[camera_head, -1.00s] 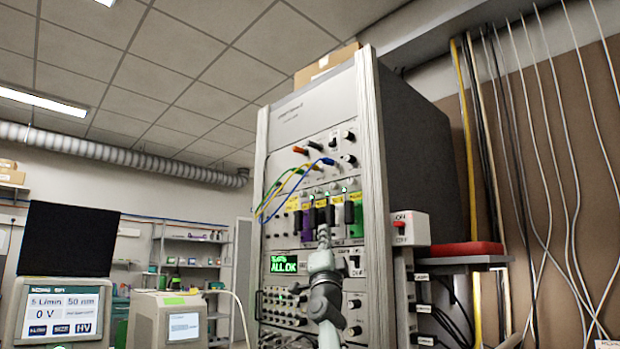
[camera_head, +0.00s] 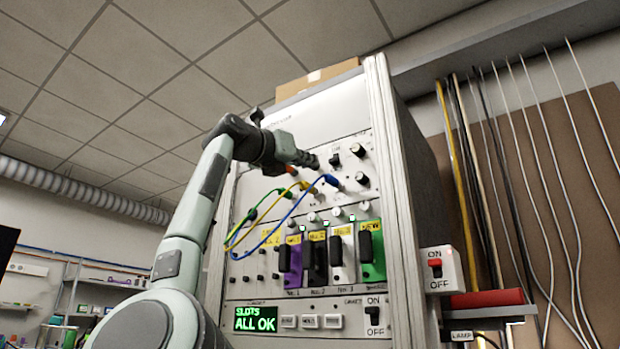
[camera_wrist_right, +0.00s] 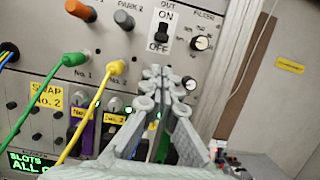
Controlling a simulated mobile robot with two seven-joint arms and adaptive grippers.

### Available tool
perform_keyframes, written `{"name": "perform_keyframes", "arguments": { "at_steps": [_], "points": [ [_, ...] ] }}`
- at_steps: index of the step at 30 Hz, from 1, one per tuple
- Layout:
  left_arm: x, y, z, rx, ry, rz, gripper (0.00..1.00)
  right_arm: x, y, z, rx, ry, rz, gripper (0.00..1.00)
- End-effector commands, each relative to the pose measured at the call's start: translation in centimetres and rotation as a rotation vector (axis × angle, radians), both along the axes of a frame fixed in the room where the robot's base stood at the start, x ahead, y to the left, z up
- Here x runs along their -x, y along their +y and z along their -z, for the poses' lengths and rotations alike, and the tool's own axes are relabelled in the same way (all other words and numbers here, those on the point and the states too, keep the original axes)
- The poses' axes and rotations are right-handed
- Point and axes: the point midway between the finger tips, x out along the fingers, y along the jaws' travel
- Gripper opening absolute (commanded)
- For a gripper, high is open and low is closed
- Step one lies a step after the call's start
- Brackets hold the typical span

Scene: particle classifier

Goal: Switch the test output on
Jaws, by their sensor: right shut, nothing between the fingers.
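The test output switch (camera_head: 335,160) is a small black lever on the upper white panel of the rack. In the right wrist view the switch (camera_wrist_right: 162,31) has OUT and ON printed above it and OFF below; I cannot tell clearly which way its lever is tilted. My right gripper (camera_head: 314,161) is shut and empty, just left of the switch in the head view. In the right wrist view the gripper's tips (camera_wrist_right: 157,72) lie below the switch, apart from it in the picture. Contact is not visible. My left gripper is out of view.
Yellow, green and blue cables (camera_head: 273,213) loop from sockets below the gripper. Black knobs (camera_head: 358,150) sit right of the switch. Below are colored modules (camera_head: 372,250), a green ALL OK display (camera_head: 256,319), another ON/OFF switch (camera_head: 374,315) and a red-switch box (camera_head: 435,268).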

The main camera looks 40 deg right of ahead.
Motion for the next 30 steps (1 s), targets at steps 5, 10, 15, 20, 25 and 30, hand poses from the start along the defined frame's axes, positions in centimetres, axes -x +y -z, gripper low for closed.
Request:
{"name": "perform_keyframes", "arguments": {
  "at_steps": [5, 10, 15, 20, 25, 30],
  "points": [
    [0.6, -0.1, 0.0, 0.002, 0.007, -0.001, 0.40, 0.5, 0.5, -0.3, -0.027, -0.017, -0.019, 0.00],
    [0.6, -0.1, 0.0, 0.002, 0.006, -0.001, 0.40, 0.4, 0.5, -0.3, -0.027, -0.017, -0.018, 0.00],
    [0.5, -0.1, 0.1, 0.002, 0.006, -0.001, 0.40, 0.4, 0.1, -0.4, -0.026, -0.016, -0.017, 0.00],
    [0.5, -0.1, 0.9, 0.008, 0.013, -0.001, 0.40, -0.1, -1.8, -1.0, -0.026, -0.015, -0.016, 0.00],
    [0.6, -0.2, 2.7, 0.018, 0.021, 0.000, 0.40, -0.9, -4.8, -1.8, -0.027, -0.015, -0.015, 0.00],
    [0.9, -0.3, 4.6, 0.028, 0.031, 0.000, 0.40, -1.7, -7.3, -2.5, -0.026, -0.014, -0.015, 0.00]
  ]
}}
